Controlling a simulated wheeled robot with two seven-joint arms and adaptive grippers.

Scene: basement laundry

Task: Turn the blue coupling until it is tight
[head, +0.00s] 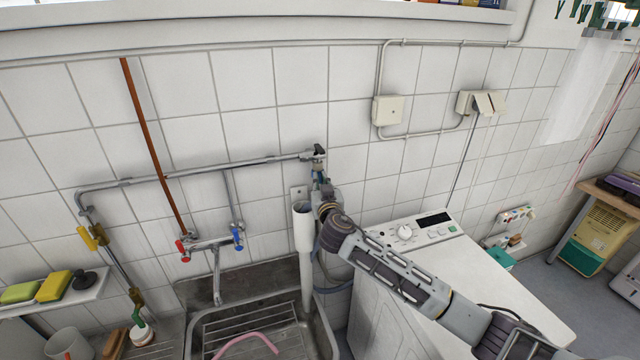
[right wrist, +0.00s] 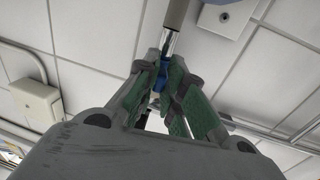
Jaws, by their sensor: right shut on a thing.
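The blue coupling (right wrist: 160,83) shows in the right wrist view between the green-padded fingers of my right gripper (right wrist: 164,76). The fingers are shut on it and hide most of it. A bright metal end and a grey hose stand beyond it. In the head view my right gripper (head: 323,190) is at the wall tap (head: 317,153), just below the end of the grey pipe. There the coupling is mostly hidden by the gripper, and I cannot tell how tight it is. My left gripper is not in view.
A white standpipe (head: 304,228) stands close to the left of my right gripper. A steel sink (head: 265,330) lies below, with a mixer tap (head: 214,245) at its left. A white washing machine (head: 450,270) stands under my right arm.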

